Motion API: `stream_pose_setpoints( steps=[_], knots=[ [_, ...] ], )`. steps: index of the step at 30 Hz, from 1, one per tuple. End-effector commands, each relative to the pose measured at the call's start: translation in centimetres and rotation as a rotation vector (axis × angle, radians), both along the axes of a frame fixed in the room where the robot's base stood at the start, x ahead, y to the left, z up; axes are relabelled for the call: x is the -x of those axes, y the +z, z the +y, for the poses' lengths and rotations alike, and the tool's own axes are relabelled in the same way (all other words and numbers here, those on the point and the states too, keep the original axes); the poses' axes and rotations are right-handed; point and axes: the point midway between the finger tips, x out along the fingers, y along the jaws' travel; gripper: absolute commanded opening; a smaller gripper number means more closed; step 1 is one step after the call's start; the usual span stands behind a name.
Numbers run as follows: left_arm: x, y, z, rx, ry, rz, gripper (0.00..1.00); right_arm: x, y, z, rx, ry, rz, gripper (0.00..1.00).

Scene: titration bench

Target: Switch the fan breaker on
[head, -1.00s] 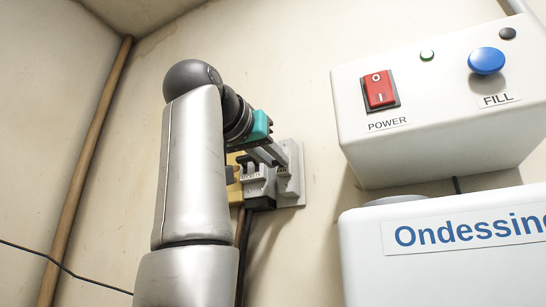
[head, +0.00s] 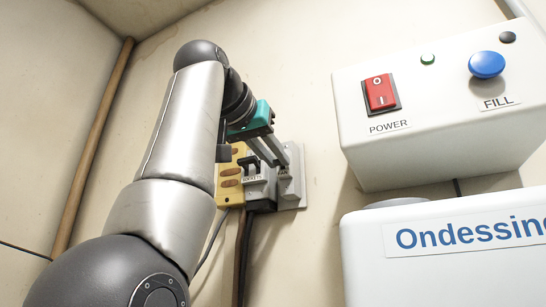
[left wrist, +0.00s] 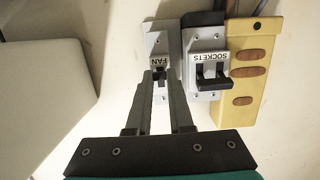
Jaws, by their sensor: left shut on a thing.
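The fan breaker (head: 297,185) is a grey box with a FAN label, on the wall at the right end of the breaker row in the head view. In the left wrist view the fan breaker (left wrist: 154,38) lies straight ahead of the fingers. My left gripper (head: 277,163) has its fingertips at the front of this breaker. In the left wrist view my left gripper (left wrist: 159,76) is shut on the small dark fan lever (left wrist: 160,82), just by the FAN label. The fingers hide part of the lever, so its position is unclear. My right gripper is not in view.
The sockets breaker (left wrist: 207,80), with a dark lever, stands close beside the fan breaker. A yellow block (left wrist: 253,60) with brown ovals adjoins it. A white box (head: 435,145) with a red power switch and blue FILL button is to the right, above a white Ondessing unit (head: 375,270).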

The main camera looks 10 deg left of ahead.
Motion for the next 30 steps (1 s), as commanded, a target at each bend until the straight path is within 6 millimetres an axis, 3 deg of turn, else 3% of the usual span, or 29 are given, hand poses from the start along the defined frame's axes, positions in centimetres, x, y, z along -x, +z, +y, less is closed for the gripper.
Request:
stream_pose_setpoints(
  steps=[6, 28, 29, 30],
  knots=[
    [0.27, 0.97, 0.04, -0.011, 0.001, 0.02, 0.0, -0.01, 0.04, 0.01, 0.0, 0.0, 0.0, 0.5],
    [0.35, 0.77, 0.22, -0.02, 0.002, 0.077, 0.0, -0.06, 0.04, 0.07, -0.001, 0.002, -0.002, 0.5],
    [0.34, 0.77, 0.22, -0.02, 0.002, 0.078, 0.22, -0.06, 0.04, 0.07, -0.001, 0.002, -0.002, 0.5],
    [0.34, 0.75, 0.22, -0.02, 0.002, 0.078, 0.26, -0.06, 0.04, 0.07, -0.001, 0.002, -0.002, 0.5]
  ],
)
